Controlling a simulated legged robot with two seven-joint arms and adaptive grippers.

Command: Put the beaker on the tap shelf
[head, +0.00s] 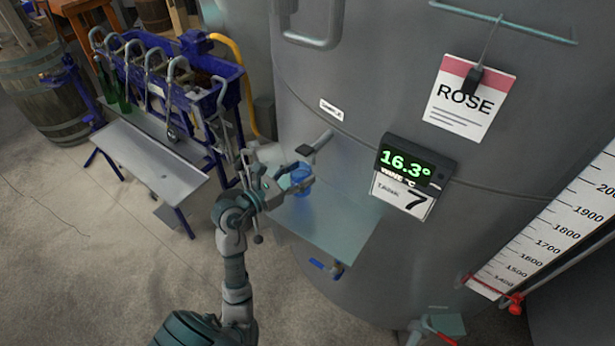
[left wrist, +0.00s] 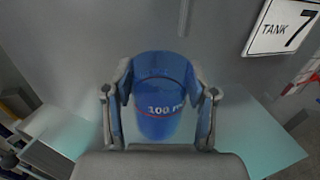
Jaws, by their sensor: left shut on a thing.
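The blue beaker (head: 302,179) is in my left gripper (head: 286,181), in front of the grey tank. In the left wrist view the beaker (left wrist: 158,115) stands between the two fingers of the gripper (left wrist: 160,108), with a "100 ml" mark and a red line facing the camera. The tap shelf (head: 325,232) is a pale flat plate on the tank's side; it also shows in the left wrist view (left wrist: 262,128), on both sides of the gripper. The beaker overlaps the shelf's left part in the head view. I cannot tell whether its base touches the shelf. My right gripper is out of view.
A tap (head: 315,143) sticks out of the tank (head: 320,80) just above the beaker. A display (head: 415,170) reading 16.3° hangs to the right. A blue-handled valve (head: 326,266) is below the shelf. A blue bottle filler (head: 190,90) with a metal bench (head: 150,165) stands left.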

